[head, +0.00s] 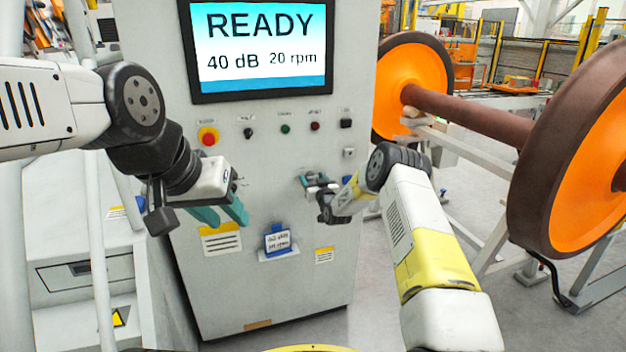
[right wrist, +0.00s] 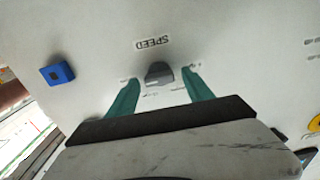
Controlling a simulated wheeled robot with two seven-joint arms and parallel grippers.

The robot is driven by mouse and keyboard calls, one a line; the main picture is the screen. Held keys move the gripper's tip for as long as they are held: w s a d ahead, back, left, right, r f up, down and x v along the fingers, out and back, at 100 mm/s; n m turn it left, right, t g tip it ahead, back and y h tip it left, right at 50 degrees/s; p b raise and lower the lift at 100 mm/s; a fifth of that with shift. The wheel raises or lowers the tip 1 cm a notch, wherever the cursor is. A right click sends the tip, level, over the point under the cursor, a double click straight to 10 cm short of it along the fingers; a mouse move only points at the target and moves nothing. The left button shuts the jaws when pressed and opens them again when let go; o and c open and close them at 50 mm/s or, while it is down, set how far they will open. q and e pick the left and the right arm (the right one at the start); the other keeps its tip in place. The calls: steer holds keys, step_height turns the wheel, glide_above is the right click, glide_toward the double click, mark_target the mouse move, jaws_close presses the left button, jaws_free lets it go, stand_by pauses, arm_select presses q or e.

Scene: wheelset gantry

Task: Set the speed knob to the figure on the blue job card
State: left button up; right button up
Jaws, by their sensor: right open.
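The dark speed knob (right wrist: 158,75) is on the panel under the label SPEED, which appears upside down in the right wrist view. My right gripper (right wrist: 161,80) is open, with one teal finger on each side of the knob; I cannot tell if they touch it. In the head view my right gripper (head: 314,181) is at the cabinet front and hides the knob. The blue job card (head: 277,241) is low on the cabinet, its small figures too blurred to read. The screen (head: 262,48) shows READY, 40 dB and 20 rpm. My left gripper (head: 222,214) is open and empty before the cabinet.
A red emergency button (head: 208,137) and several small controls sit in a row below the screen. An orange and brown wheelset (head: 470,115) stands on a pale frame at the right. A blue square part (right wrist: 57,72) is on the panel left of the knob.

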jaws_close()
steer(key=shift+n, duration=0.3)
steer(key=n, duration=0.5)
steer(key=shift+s+a, duration=0.1)
steer(key=shift+a, duration=0.1)
steer(key=n, duration=0.6)
steer(key=shift+a+f, duration=0.1)
steer(key=shift+f, duration=0.05)
steer(key=n, duration=0.6)
steer(key=shift+f, duration=0.15)
steer(key=n, duration=0.6)
steer(key=shift+f, duration=0.1)
